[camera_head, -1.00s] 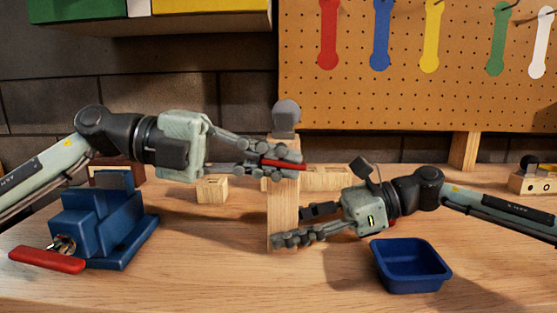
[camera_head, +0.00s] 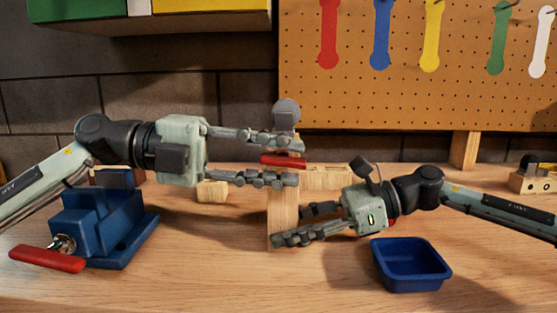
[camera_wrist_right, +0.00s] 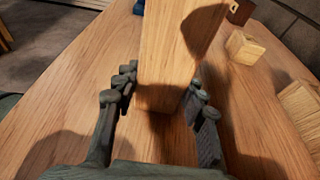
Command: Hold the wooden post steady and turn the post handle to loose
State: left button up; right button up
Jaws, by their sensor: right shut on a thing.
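The wooden post (camera_head: 283,208) stands upright on the workbench, with a grey round knob (camera_head: 286,112) at its top. The red post handle (camera_head: 284,161) shows near the top of the post. My left gripper (camera_head: 293,160) is open, one finger above the handle and one below, apart from it. My right gripper (camera_head: 291,226) is shut on the post near its base. The right wrist view shows the post (camera_wrist_right: 175,60) between the two fingers of my right gripper (camera_wrist_right: 162,100). The left gripper's fingers partly hide the post's upper part.
A blue vise (camera_head: 100,220) with a red lever (camera_head: 47,259) is at the left. A blue bin (camera_head: 410,275) sits in front of my right arm. Wooden blocks (camera_head: 212,191) lie behind. A pegboard (camera_head: 410,95) stands at the back. The bench's front middle is clear.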

pick_arm(q)
jog(key=shift+a, duration=0.15)
jog(key=a+r, duration=0.1)
jog(key=a, duration=1)
jog(key=shift+a+r, duration=0.2)
jog(key=shift+a, duration=0.15)
